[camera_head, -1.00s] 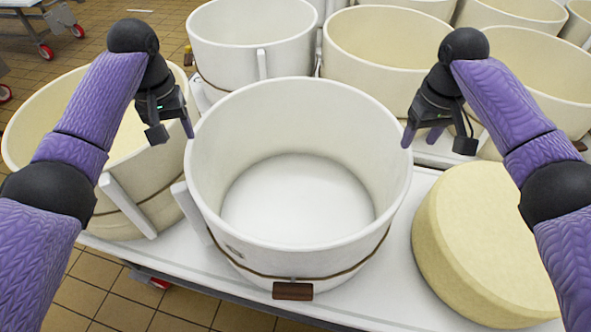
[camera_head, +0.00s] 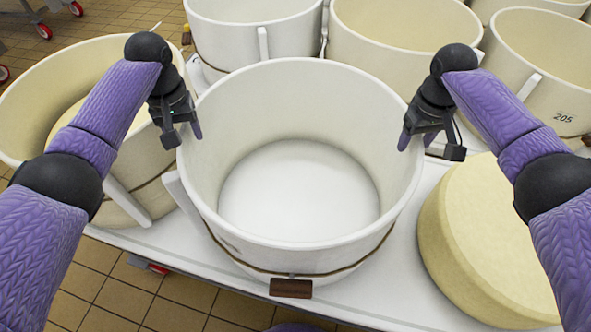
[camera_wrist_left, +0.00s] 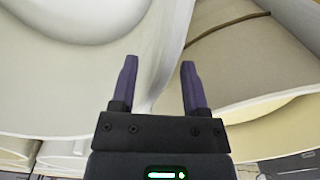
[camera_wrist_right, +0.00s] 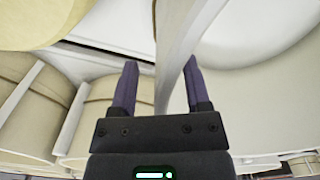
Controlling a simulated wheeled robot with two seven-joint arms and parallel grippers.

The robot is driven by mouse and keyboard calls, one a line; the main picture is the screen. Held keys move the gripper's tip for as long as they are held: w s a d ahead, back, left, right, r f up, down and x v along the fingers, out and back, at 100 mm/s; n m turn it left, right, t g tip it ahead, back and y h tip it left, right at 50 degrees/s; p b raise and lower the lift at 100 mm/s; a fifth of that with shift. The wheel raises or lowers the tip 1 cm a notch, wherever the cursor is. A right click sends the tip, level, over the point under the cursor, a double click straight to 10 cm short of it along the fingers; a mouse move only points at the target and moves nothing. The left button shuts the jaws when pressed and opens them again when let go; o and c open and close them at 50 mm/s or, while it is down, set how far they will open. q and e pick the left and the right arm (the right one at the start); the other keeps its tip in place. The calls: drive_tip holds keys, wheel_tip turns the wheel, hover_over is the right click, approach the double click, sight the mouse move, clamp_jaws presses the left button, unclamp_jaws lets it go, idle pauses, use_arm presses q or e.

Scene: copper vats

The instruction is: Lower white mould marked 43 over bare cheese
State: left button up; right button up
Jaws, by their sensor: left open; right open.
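A large white mould (camera_head: 300,262), a round open tub with a cord and brown tag, stands on the white table in the middle of the head view. Its number is too small to read. The bare cheese (camera_head: 495,245), a pale yellow wheel, sits to its right. My left gripper (camera_head: 187,136) is open at the mould's left rim; in the left wrist view (camera_wrist_left: 159,66) the wall lies between its fingers. My right gripper (camera_head: 412,138) is open at the right rim; in the right wrist view (camera_wrist_right: 160,68) the rim edge passes between its fingers.
A cream mould (camera_head: 30,112) with a cheese inside stands close on the left. More moulds stand behind, one marked 205 (camera_head: 563,118). The white table (camera_head: 395,285) shows a narrow bare strip between the mould and the bare cheese.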

use_arm(q)
drive_tip(key=shift+f, duration=0.95)
use_arm(e)
drive_tip(key=shift+f, duration=0.95)
use_arm(q)
drive_tip(key=shift+c, duration=0.2)
drive_tip(key=c, duration=0.7)
use_arm(e)
drive_tip(key=c, duration=0.7)
use_arm(q)
clamp_jaws()
use_arm(e)
clamp_jaws()
use_arm(q)
drive_tip(key=shift+r, duration=0.1)
